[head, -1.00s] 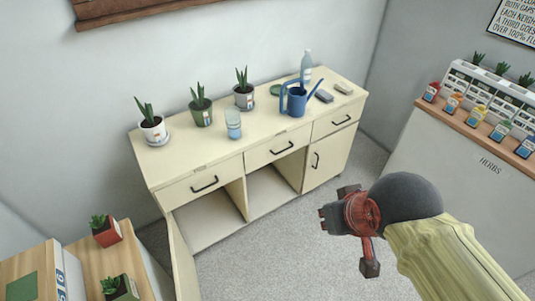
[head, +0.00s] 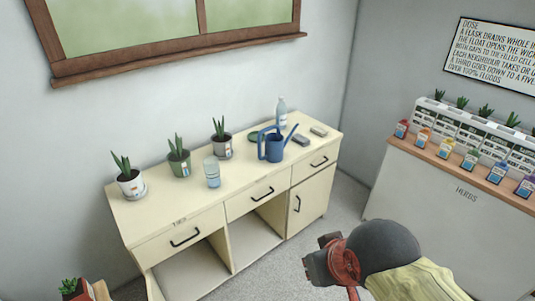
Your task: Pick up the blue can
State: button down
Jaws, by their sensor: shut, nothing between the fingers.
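The blue can (head: 273,149) is a watering can with a loop handle and a spout pointing up to the right. It stands upright on the cream cabinet (head: 178,222), towards the right half of its top. My gripper (head: 318,264) is in the lower right of the head view, in front of the cabinet and well apart from the can. It is shut and empty.
A glass (head: 212,172) stands left of the can, with several potted plants (head: 179,157) along the back. A clear bottle (head: 282,112) stands behind the can; small dark boxes (head: 300,139) lie right of it. A herb counter (head: 440,195) stands at right.

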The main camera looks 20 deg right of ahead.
aim_at(275, 143)
jog(key=i+l, duration=0.25)
jog(key=i, duration=0.15)
jog(key=i+l+u, duration=0.1)
jog(key=i, duration=0.35)
jog(key=i+l, duration=0.4)
jog(key=j+u, duration=0.05)
